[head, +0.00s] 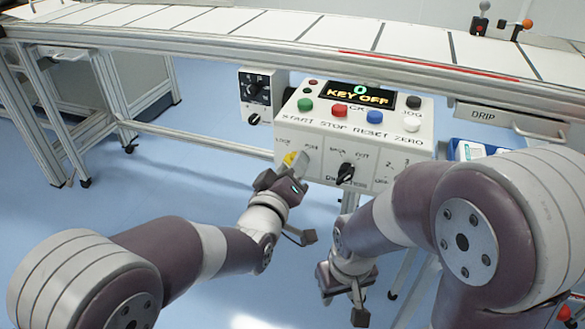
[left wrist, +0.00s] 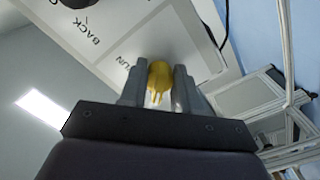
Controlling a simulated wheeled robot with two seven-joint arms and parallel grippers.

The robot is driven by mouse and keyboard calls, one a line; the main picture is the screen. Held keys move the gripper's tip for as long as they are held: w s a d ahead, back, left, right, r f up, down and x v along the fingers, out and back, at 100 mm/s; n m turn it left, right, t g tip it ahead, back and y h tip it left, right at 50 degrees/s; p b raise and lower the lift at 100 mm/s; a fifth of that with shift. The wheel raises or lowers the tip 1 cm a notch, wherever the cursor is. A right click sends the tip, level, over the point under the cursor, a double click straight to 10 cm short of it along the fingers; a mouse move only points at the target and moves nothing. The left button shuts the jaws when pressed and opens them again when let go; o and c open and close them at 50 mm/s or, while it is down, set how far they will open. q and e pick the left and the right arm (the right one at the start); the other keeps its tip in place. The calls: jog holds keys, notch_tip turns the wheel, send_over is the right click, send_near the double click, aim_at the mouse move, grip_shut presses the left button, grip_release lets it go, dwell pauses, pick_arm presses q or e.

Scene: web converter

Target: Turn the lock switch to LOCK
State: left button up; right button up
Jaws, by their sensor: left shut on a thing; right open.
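The lock switch is a yellow knob (head: 289,158) at the left of the control box's sloped lower face (head: 312,140). The small labels above it are hard to read in the head view. My left gripper (head: 298,168) is shut on this yellow knob. In the left wrist view, the yellow knob (left wrist: 160,80) sits between the two grey fingers (left wrist: 160,88), beside a partly hidden label ending in "UN". My right gripper (head: 345,292) is open and empty, low in front of the box.
A black selector knob (head: 345,173) is right of the yellow one. Green, red, blue, black and white buttons are above. A smaller box with a black dial (head: 256,94) hangs at left. The conveyor (head: 240,22) runs behind. A drawer marked DRIP (head: 508,120) is at right.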

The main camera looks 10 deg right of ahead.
pick_arm(q)
jog(key=shift+n, duration=0.3)
jog(key=o, duration=1)
jog(key=p+v, duration=0.3)
jog(key=v, duration=0.9)
jog(key=shift+s+a+p, duration=0.2)
jog(key=shift+s+p, duration=0.1)
jog(key=shift+p, duration=0.05)
jog(key=shift+f, duration=0.1)
